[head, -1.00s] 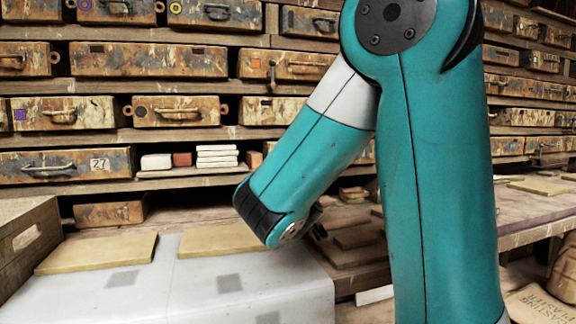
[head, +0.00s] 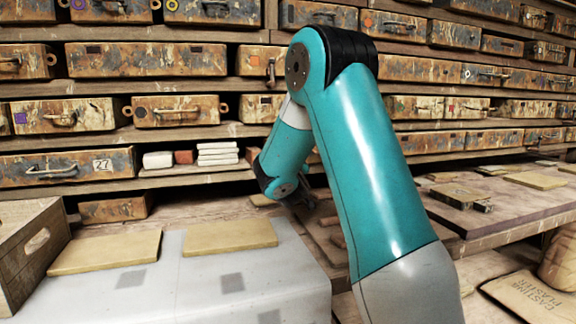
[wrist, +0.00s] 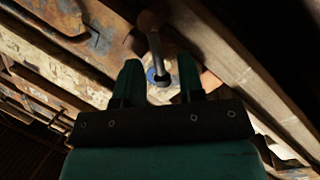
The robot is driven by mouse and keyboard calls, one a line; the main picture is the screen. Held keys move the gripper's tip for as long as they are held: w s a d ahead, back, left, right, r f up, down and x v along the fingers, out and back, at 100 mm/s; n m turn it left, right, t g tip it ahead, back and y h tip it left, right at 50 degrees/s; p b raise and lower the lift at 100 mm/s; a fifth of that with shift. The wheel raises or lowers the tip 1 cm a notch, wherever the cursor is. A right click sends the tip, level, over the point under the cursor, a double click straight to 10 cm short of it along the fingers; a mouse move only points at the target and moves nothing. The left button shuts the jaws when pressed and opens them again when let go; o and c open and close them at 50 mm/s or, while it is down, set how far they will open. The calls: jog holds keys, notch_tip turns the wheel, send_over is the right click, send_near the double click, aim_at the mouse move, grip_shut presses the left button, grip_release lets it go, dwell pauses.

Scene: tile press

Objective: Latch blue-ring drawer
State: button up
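In the wrist view my gripper (wrist: 160,68) is open, with its two fingers apart. A dark metal latch lever (wrist: 152,32) with a rounded end hangs between and beyond the fingertips. Part of a blue ring mark (wrist: 151,75) on a pale patch shows behind the lever's lower end, between the fingers. I cannot tell whether a finger touches the lever. In the head view my gripper (head: 306,196) is small and dark, low in front of the shelves, partly hidden by my arm. The blue-ring drawer's front is hidden behind my arm there.
Shelves hold several rusty drawers (head: 148,59). White tiles (head: 217,152) sit on a lower shelf. Yellow boards (head: 230,237) lie on a grey-white surface, beside a wooden crate (head: 30,250). A wooden beam (wrist: 225,60) runs close on the right in the wrist view.

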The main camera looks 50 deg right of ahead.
jog(key=shift+c, duration=0.5)
grip_shut()
jog(key=shift+s+d+r+m, duration=0.1)
jog(key=shift+d+r+m, duration=0.1)
jog(key=shift+m, duration=0.5)
jog(key=shift+o, duration=0.5)
grip_release()
jog(key=shift+a, duration=0.1)
jog(key=b+v, duration=0.7)
jog(key=v, duration=1)
jog(key=shift+s+r, duration=0.2)
jog(key=shift+r, duration=0.15)
